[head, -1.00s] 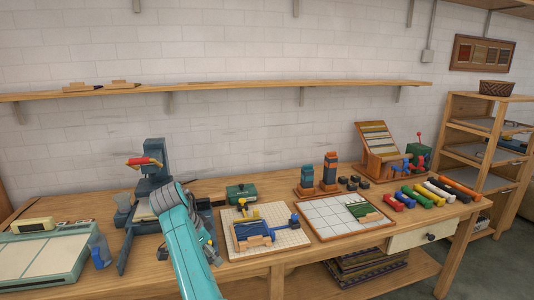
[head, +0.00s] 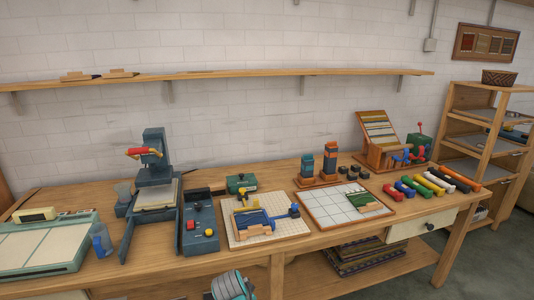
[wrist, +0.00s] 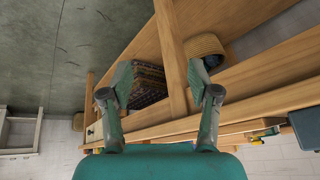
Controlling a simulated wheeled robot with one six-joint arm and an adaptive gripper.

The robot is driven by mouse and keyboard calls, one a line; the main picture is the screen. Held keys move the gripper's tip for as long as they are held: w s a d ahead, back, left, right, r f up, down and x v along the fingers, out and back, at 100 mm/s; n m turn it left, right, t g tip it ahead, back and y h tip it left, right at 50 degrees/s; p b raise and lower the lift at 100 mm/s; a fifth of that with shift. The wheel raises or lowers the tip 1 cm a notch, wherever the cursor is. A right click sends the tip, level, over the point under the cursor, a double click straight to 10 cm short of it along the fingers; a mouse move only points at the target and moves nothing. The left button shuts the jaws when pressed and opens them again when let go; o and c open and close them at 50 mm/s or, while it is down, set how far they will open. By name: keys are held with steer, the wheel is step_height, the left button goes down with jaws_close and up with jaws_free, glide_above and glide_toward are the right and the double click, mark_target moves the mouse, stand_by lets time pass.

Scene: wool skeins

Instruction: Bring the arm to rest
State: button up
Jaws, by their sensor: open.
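My gripper (wrist: 160,95) shows in the wrist view with its two fingers spread wide apart and nothing between them. It is in front of the wooden workbench (wrist: 240,95), whose edge and lower shelf lie beyond the fingers. In the head view only a grey and teal part of my arm shows at the bottom edge; the gripper's fingers are not visible there. The workbench (head: 340,232) has its top clear of my arm.
A stack of dark woven textiles (head: 345,255) lies on the bench's lower shelf, also in the wrist view (wrist: 147,83). A woven basket (wrist: 203,46) is near it. Colored rolls (head: 420,187), a tiled board (head: 325,212) and a press (head: 153,175) stand on top. Grey floor (wrist: 60,50) is open.

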steer(key=s+d+f+n+t+y, duration=0.1)
steer(key=s+d+f+n+t, duration=0.15)
steer(key=s+d+f, duration=0.9)
steer(key=s+d+f+n+t+y, duration=0.1)
steer(key=s+d+f, duration=0.15)
steer(key=s, duration=0.55)
steer(key=s+d+f+n+t, duration=0.1)
steer(key=s+d, duration=0.3)
steer(key=s, duration=0.5)
steer(key=s+d+r+n+t, duration=0.1)
steer(key=s+d+r+t, duration=0.1)
steer(key=s+r, duration=1.1)
steer(key=s+d+r+n+t, duration=0.1)
steer(key=s+d+r+t, duration=0.2)
steer(key=s+r, duration=1.1)
steer(key=shift+s+d+r, duration=0.2)
steer(key=shift+s+d, duration=0.15)
steer(key=shift+d, duration=0.3)
